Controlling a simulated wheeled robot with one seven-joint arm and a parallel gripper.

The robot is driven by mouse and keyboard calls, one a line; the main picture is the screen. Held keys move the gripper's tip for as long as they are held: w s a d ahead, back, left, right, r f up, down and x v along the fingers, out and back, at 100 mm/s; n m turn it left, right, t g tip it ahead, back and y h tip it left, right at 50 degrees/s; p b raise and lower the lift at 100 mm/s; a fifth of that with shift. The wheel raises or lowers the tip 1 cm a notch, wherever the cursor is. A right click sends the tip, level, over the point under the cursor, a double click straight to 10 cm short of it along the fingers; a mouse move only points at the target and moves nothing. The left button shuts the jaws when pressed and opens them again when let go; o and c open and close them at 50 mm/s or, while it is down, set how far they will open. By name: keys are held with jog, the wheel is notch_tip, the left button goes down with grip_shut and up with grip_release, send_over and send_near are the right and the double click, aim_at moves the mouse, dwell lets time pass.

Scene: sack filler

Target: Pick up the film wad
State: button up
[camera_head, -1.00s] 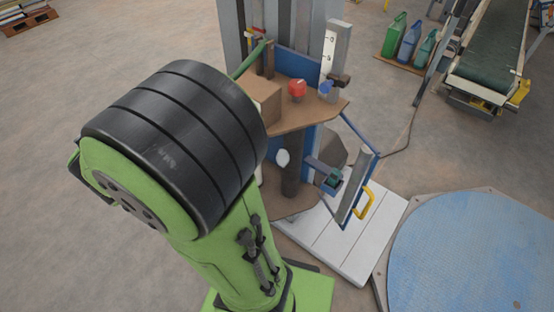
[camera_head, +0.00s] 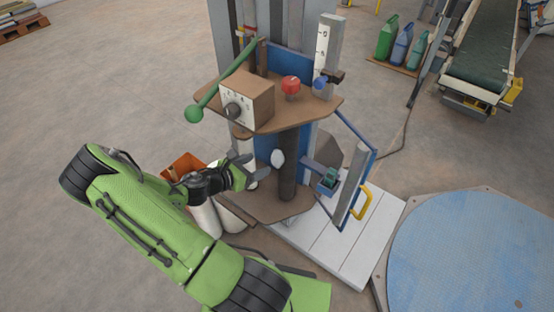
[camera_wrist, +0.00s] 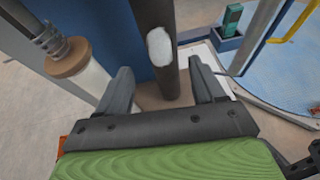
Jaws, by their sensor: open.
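The film wad (camera_head: 278,158) is a small white oval lump. In the wrist view, the film wad (camera_wrist: 160,48) shows against the dark vertical pipe (camera_wrist: 153,15), ahead of and between my fingers. I cannot tell whether it sticks to the pipe or sits just in front of it. My gripper (camera_head: 251,171) is open and empty, to the left of the wad and slightly lower in the head view. In the wrist view, the two grey fingertips of my gripper (camera_wrist: 160,72) stand apart, with a gap between them and the wad.
A brown shelf (camera_head: 318,112) with a control box (camera_head: 247,103), red knob and green lever overhangs the wad. A lower brown plate (camera_head: 275,207) lies beneath it. A hinged frame with a yellow handle (camera_head: 362,201) stands right. White cylinders and an orange bin (camera_head: 184,167) are left.

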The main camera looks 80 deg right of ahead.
aim_at(274, 158)
jog(key=x, duration=0.9)
jog(key=shift+d+f, duration=0.15)
jog(key=shift+d, duration=0.1)
jog(key=shift+a, duration=0.1)
jog(key=shift+c, duration=0.9)
jog(key=c, duration=0.9)
